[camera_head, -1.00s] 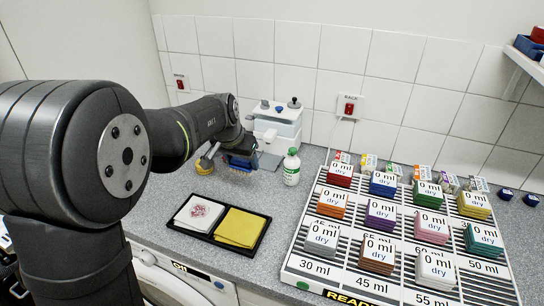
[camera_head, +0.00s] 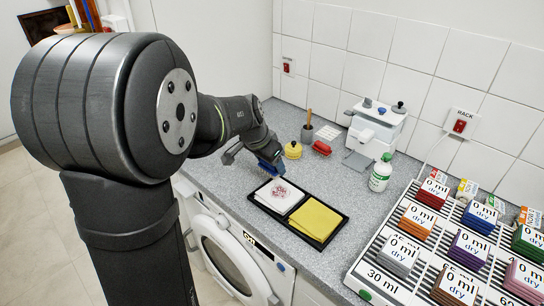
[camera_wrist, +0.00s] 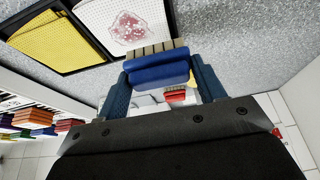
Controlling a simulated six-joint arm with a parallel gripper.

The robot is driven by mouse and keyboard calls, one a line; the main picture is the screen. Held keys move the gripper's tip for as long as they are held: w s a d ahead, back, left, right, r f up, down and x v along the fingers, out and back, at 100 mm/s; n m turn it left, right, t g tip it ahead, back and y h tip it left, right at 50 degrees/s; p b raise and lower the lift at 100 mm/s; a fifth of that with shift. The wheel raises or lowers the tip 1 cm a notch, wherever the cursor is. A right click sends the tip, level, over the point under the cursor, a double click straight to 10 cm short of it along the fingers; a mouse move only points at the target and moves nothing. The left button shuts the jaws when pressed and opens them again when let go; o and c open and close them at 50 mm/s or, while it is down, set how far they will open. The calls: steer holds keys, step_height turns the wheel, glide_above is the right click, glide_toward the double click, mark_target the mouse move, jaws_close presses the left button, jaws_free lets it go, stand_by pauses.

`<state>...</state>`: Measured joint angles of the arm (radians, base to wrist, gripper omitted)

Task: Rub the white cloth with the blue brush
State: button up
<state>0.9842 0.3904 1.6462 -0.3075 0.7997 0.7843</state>
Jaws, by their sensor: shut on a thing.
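The white cloth (camera_head: 267,199) lies flat in the left half of a black tray (camera_head: 292,230) and bears a pinkish-red stain. It also shows at the top of the wrist view (camera_wrist: 93,14). My gripper (camera_head: 268,163) is shut on the blue brush (camera_wrist: 158,74), whose pale bristles point toward the cloth. In the head view the brush is at the cloth's back edge, near the stain. I cannot tell whether the bristles touch the cloth. The gripper hides part of the brush in the head view.
A yellow cloth (camera_head: 315,220) fills the tray's right half. Behind stand a yellow weight-like object (camera_head: 293,151), a red object (camera_head: 321,147), a white machine (camera_head: 375,130) and a green-labelled bottle (camera_head: 380,175). A rack (camera_head: 372,282) with coloured blocks is at right.

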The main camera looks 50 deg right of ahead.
mark_target(268, 174)
steer(key=shift+f, duration=2.4)
steer(key=shift+s+f, duration=0.3)
steer(key=shift+s, duration=0.2)
steer(key=shift+s+f, duration=0.25)
steer(key=shift+s, duration=2.85)
steer(key=shift+w, duration=3.65)
steer(key=shift+r, duration=4.1)
